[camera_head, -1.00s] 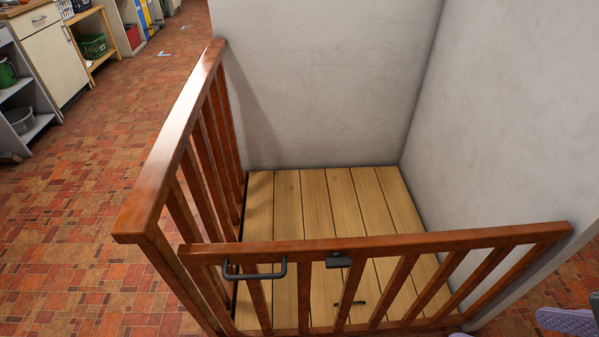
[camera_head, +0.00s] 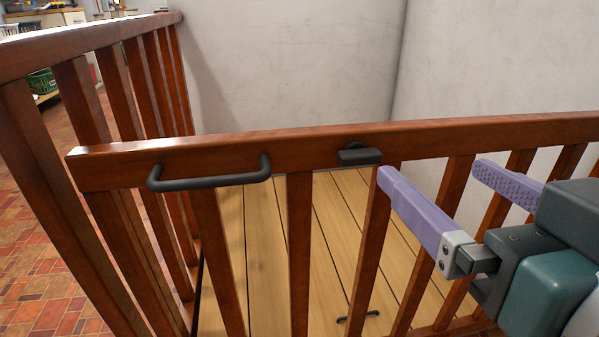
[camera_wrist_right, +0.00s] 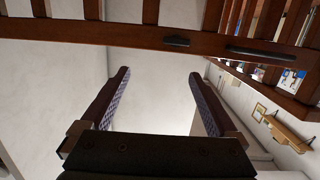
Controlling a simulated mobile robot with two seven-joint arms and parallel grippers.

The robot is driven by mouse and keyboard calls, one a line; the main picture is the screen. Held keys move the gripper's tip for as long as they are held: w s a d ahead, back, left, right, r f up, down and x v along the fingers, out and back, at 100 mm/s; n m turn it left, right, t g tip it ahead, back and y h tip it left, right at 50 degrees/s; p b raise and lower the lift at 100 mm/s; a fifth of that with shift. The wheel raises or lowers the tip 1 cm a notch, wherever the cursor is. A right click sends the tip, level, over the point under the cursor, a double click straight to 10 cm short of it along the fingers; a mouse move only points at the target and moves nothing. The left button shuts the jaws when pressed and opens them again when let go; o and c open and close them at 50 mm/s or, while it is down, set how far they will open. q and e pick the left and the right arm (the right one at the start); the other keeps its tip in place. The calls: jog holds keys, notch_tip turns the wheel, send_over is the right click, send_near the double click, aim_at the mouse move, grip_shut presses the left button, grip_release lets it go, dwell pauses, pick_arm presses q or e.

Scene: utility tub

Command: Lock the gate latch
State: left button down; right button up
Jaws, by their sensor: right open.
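A brown wooden gate (camera_head: 225,143) spans the front of a small enclosure. A small dark latch (camera_head: 360,155) sits on the gate's top rail, right of a long dark handle (camera_head: 210,181). In the right wrist view the latch (camera_wrist_right: 176,41) and the handle (camera_wrist_right: 262,56) also show on the rail. My right gripper (camera_head: 432,172) is open and empty, with purple fingers, just right of the latch in the head view. In the right wrist view its fingers (camera_wrist_right: 158,74) are spread apart, with the latch beyond the fingertips. My left gripper is not in view.
A wooden side railing (camera_head: 90,42) stands at the left. White walls (camera_head: 290,65) close the back and right. Wooden planks (camera_head: 265,255) form the floor inside, with a small dark handle (camera_head: 357,317) low down. Red tiled floor (camera_head: 45,270) lies at the left.

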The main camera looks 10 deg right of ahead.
jog(key=t+y+b, duration=0.1)
jog(key=b, duration=0.3)
send_near(364, 159)
jog(key=s, duration=0.1)
jog(key=shift+n+t, duration=0.3)
jog(key=shift+t, duration=0.1)
jog(key=w, duration=0.2)
jog(key=w+b, duration=0.1)
jog(key=w, duration=0.2)
jog(key=w+b, duration=0.1)
jog(key=w, duration=0.2)
jog(key=shift+w+a+f, duration=0.1)
jog(key=shift+w+f, duration=0.05)
jog(key=shift+f, duration=0.25)
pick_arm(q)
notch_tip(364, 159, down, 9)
pick_arm(e)
jog(key=shift+w+r, duration=0.1)
jog(key=shift+w, duration=0.55)
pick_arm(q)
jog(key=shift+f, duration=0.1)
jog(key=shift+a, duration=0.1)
pick_arm(e)
jog(key=c, duration=1.4)
